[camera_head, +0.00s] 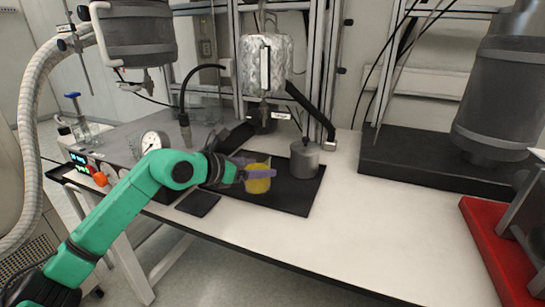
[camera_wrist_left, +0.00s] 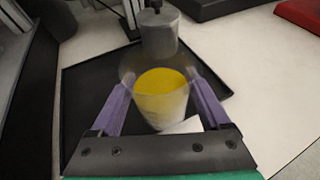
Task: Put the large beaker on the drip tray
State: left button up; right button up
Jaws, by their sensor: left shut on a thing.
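The large beaker (camera_head: 258,180) is clear glass with yellow contents. It also shows in the left wrist view (camera_wrist_left: 161,98), upright between the purple fingers. My left gripper (camera_head: 256,170) is shut on the beaker and holds it over the black drip tray (camera_head: 293,199). In the wrist view the tray (camera_wrist_left: 85,85) spreads around and beyond the beaker. I cannot tell whether the beaker's base touches the tray. My right gripper is not in view.
A grey metal cylinder (camera_head: 304,160) stands on the tray just right of the beaker. A foil-wrapped vessel (camera_head: 266,65) hangs above on a frame. A small black pad (camera_head: 198,203) lies at front left. White bench (camera_head: 350,220) is clear to the right.

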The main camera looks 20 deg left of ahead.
aim_at(265, 158)
pick_arm(q)
jog(key=w+d, duration=0.1)
jog(key=w, duration=0.2)
jog(key=w+d, duration=0.1)
jog(key=w, duration=0.1)
jog(key=shift+w+d+p, duration=0.1)
jog(key=shift+d+p, duration=0.2)
jog(key=shift+p, duration=0.1)
notch_tip(265, 158, down, 3)
jog(key=shift+f, duration=0.5)
jog(key=o, duration=1.5)
jog(key=shift+o, duration=0.2)
jog(key=shift+r, duration=0.3)
jog(key=b+v, duration=0.3)
jog(key=v, duration=0.9)
jog(key=shift+b, duration=0.35)
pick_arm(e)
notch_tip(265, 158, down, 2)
pick_arm(q)
jog(key=shift+f, duration=0.1)
